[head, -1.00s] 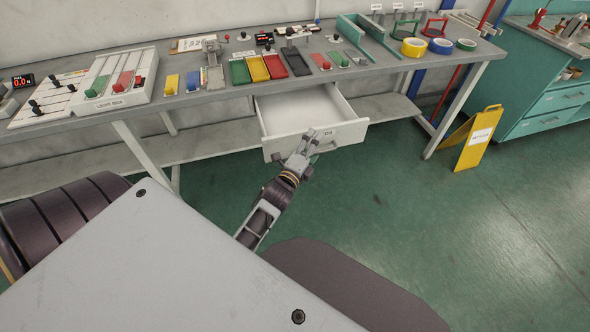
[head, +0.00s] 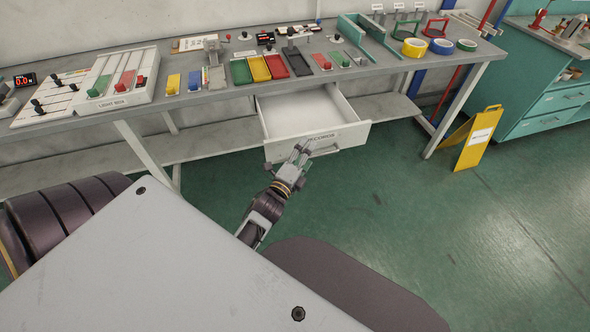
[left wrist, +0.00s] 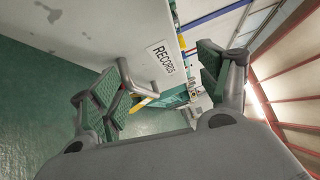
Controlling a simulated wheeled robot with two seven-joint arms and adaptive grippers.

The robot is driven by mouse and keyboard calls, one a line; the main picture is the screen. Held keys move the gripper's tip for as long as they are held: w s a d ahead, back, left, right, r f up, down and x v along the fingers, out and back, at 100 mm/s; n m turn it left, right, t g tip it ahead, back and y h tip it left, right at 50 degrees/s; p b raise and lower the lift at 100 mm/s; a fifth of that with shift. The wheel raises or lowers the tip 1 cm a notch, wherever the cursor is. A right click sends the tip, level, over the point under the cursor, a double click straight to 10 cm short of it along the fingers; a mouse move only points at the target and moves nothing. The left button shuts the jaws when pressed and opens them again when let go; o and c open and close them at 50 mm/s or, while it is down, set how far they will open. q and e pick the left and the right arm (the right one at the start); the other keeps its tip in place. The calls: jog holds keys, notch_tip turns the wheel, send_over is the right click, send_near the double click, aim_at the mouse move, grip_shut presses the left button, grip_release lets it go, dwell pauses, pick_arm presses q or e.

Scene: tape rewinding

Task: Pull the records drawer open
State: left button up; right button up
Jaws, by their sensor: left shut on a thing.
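The records drawer (head: 325,146) is a white drawer under the grey workbench. It stands out from the bench, and its empty inside shows. Its front, with the RECORDS label, also shows in the left wrist view (left wrist: 110,28). The light bar handle (left wrist: 143,82) on that front lies between my left gripper's fingers, close to the finger at picture left. My left gripper (head: 299,154) is at the drawer front, shut on the handle; the contact at the other finger is hard to see. My right gripper is not in view.
The workbench (head: 215,107) carries coloured trays, a light box (head: 122,85) and tape rolls (head: 414,47). A yellow floor sign (head: 474,140) stands to the right, near a teal cabinet (head: 548,100). The green floor before the drawer is clear.

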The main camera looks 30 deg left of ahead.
pick_arm(q)
jog(key=shift+s+d+r, duration=0.15)
jog(key=shift+d+r, duration=0.05)
jog(key=shift+r, duration=0.55)
jog(key=shift+c, duration=0.2)
jog(key=shift+s+d, duration=0.2)
jog(key=shift+s, duration=0.35)
jog(key=c, duration=0.5)
jog(key=shift+s+d+f+p, duration=0.15)
jog(key=shift+s+f, duration=0.1)
jog(key=shift+s, duration=0.75)
jog(key=shift+s+a+f+p, duration=0.1)
jog(key=shift+s+f+p, duration=0.1)
jog(key=shift+s, duration=0.75)
jog(key=shift+s+d+f+p, duration=0.1)
jog(key=shift+s+f, duration=0.15)
jog(key=shift+s, duration=0.75)
jog(key=shift+p, duration=0.35)
